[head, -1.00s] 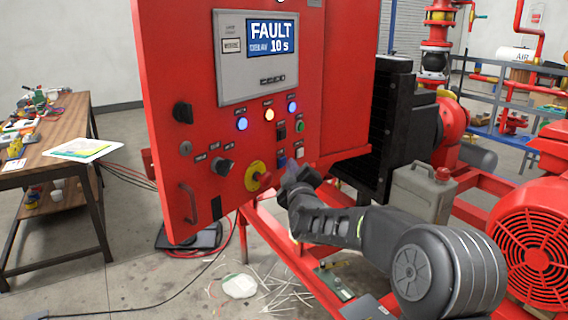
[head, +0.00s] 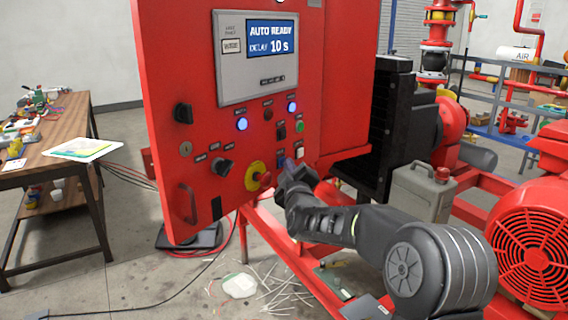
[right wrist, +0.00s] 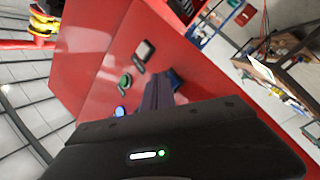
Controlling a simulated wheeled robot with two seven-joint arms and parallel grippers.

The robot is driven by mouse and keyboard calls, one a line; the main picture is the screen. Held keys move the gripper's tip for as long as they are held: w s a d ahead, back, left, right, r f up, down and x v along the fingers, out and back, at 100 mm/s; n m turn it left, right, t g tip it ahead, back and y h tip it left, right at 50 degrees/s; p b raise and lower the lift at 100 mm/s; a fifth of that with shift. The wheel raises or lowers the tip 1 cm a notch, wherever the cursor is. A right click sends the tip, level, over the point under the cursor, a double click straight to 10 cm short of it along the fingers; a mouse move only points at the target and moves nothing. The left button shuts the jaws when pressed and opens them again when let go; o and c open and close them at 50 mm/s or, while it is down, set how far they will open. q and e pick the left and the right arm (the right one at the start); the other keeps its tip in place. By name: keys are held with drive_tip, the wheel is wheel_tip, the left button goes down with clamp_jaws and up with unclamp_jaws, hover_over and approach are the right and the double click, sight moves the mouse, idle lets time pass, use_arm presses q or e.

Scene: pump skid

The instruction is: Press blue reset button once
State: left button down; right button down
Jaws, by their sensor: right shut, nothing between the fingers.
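The blue reset button (head: 281,161) is low on the red control panel (head: 165,75), right of the red and yellow emergency stop (head: 256,177). It also shows in the right wrist view (right wrist: 175,79), beside my fingertips. My right gripper (head: 290,166) is shut and empty, its tips close to the button. Whether they touch it I cannot tell. My left gripper is out of view.
A green button (head: 299,126) and a white one (head: 300,152) sit near the gripper. Two blue lamps (head: 242,124) are lit; the lamp between them (head: 268,114) is dark. A grey can (head: 421,190) stands to the right. A wooden table (head: 60,151) is at the left.

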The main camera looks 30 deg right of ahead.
drive_tip(key=shift+s, duration=0.1)
drive_tip(key=shift+s+d+b, duration=0.25)
drive_tip(key=shift+s+b, duration=0.15)
drive_tip(key=shift+s, duration=0.3)
drive_tip(key=shift+s, duration=0.1)
drive_tip(key=s, duration=0.1)
drive_tip(key=s+d+b, duration=0.1)
drive_tip(key=s, duration=0.1)
drive_tip(key=s+b, duration=0.1)
drive_tip(key=shift+s+d, duration=0.2)
drive_tip(key=shift+d, duration=0.2)
idle(0.8)
